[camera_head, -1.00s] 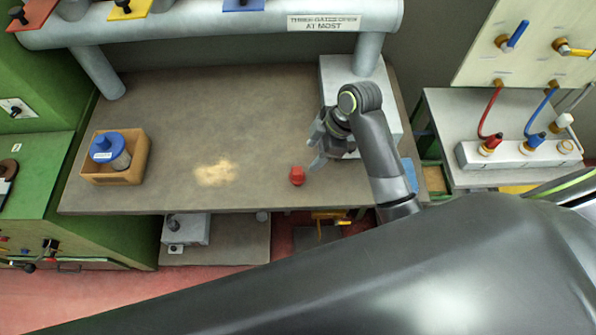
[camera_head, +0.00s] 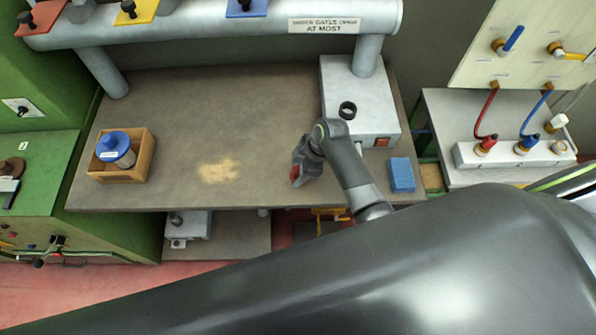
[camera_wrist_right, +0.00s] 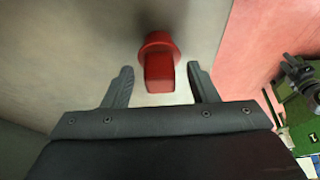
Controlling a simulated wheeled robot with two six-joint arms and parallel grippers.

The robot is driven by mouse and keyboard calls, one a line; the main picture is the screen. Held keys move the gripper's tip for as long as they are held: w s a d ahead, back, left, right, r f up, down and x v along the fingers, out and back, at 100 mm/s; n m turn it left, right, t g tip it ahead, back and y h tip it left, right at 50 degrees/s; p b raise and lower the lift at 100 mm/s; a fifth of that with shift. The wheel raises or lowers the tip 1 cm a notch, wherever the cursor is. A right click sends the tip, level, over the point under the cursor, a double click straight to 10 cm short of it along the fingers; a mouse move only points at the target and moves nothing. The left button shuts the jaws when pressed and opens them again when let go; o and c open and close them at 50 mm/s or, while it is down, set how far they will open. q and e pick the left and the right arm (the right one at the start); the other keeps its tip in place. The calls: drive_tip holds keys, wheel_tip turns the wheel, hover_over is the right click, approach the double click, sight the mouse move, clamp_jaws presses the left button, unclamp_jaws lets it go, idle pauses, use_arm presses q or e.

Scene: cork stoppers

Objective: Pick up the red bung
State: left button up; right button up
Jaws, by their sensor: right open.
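The red bung (camera_head: 293,172) stands near the front edge of the bench (camera_head: 260,110), partly hidden by my right gripper (camera_head: 302,172) in the head view. In the right wrist view the red bung (camera_wrist_right: 159,60) shows a wider collar and a narrower blocky part. My right gripper (camera_wrist_right: 160,74) is open there, one finger on each side of that narrower part, with a visible gap on both sides. The collar lies beyond the fingertips. My left gripper is not in view.
A wooden box (camera_head: 145,158) with a blue-lidded jar (camera_head: 116,147) stands at the left. A grey box (camera_head: 355,95) with a black ring and a blue block (camera_head: 401,174) are at the right. The middle of the bench is clear except for a sandy patch (camera_head: 218,171).

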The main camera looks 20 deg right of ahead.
drive_tip(key=shift+x, duration=1.2)
drive_tip(key=shift+c, duration=0.2)
drive_tip(key=c, duration=0.7)
drive_tip(key=shift+r, duration=0.1)
